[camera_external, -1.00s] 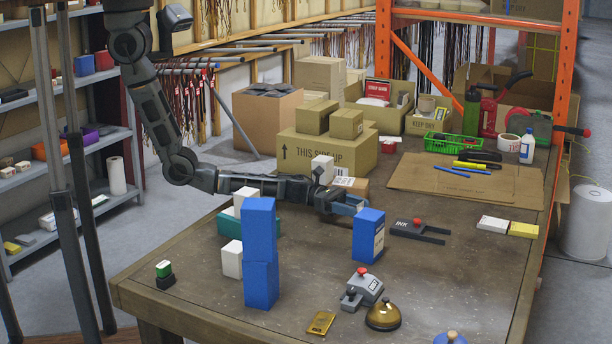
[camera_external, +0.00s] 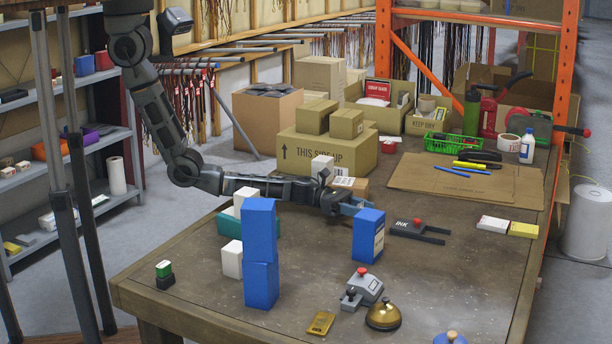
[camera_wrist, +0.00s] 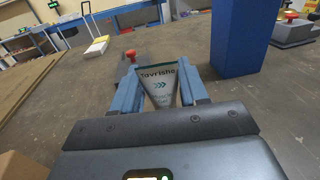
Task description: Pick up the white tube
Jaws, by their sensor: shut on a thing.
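In the external view my gripper (camera_external: 352,205) is low over the table, just behind a blue box. The tube cannot be made out there.
A blue box (camera_external: 368,236) stands close in front of my gripper. Stacked blue boxes (camera_external: 261,255) stand to the left. A black ink device (camera_external: 408,228) with a red knob lies to the right. The wooden table (camera_external: 440,275) has clear room at right.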

